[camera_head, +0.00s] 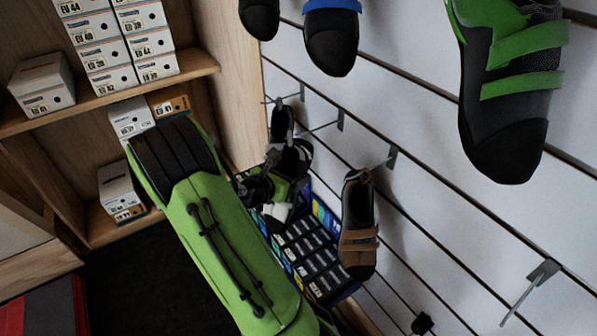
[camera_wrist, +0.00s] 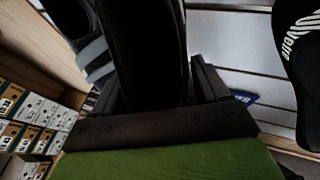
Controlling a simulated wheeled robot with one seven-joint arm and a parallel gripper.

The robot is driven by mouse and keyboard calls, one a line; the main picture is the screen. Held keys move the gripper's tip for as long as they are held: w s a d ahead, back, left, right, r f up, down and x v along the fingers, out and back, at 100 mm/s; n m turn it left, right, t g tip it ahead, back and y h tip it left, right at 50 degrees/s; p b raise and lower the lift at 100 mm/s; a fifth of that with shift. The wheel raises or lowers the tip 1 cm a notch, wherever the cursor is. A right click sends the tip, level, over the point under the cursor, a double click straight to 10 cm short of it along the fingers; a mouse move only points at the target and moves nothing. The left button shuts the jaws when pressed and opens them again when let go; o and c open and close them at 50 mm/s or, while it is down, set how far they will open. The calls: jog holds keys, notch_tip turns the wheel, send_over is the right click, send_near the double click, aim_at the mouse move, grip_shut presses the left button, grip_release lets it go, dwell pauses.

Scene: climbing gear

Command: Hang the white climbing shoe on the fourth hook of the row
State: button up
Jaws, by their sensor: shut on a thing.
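In the wrist view my gripper (camera_wrist: 155,82) has its fingers on both sides of a large dark shoe-like thing (camera_wrist: 152,40), which it holds. Only a black face of that shoe shows there; any white part is hidden. In the head view my gripper (camera_head: 268,190) is small and partly hidden near the wall, close to dark shoes with pale parts (camera_head: 289,156); I cannot tell which is the held one. A row of hooks runs along the slatted wall. A brown shoe (camera_head: 358,225) hangs on one hook. A bare hook (camera_head: 531,284) stands nearer, at lower right.
A green-and-black shoe (camera_head: 505,90) and a blue-topped shoe (camera_head: 331,42) hang above. In the wrist view a black lettered shoe (camera_wrist: 300,65) is at right and a pale-striped one (camera_wrist: 93,52) at left. Shoe boxes (camera_head: 110,55) fill shelves at left. A display box (camera_head: 315,262) stands below.

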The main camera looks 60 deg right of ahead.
jog(key=w+a+r+p, duration=0.1)
jog(key=w+a+p, duration=0.2)
jog(key=a, duration=0.5)
jog(key=shift+w, duration=0.55)
jog(key=w+a+n+t+y+p, duration=0.1)
jog(key=w+a+n+t+p, duration=0.1)
jog(key=a, duration=0.7)
jog(key=w+a+r+n+t+y+p, duration=0.1)
jog(key=w+a+n+t+p, duration=0.2)
jog(key=a, duration=0.6)
jog(key=w+a+n+t+y+p, duration=0.1)
jog(key=w+a+n+t+p, duration=0.2)
jog(key=w+a, duration=0.3)
jog(key=a+t, duration=0.1)
jog(key=a, duration=0.2)
jog(key=shift+w+r, duration=0.3)
jog(key=shift+d, duration=0.15)
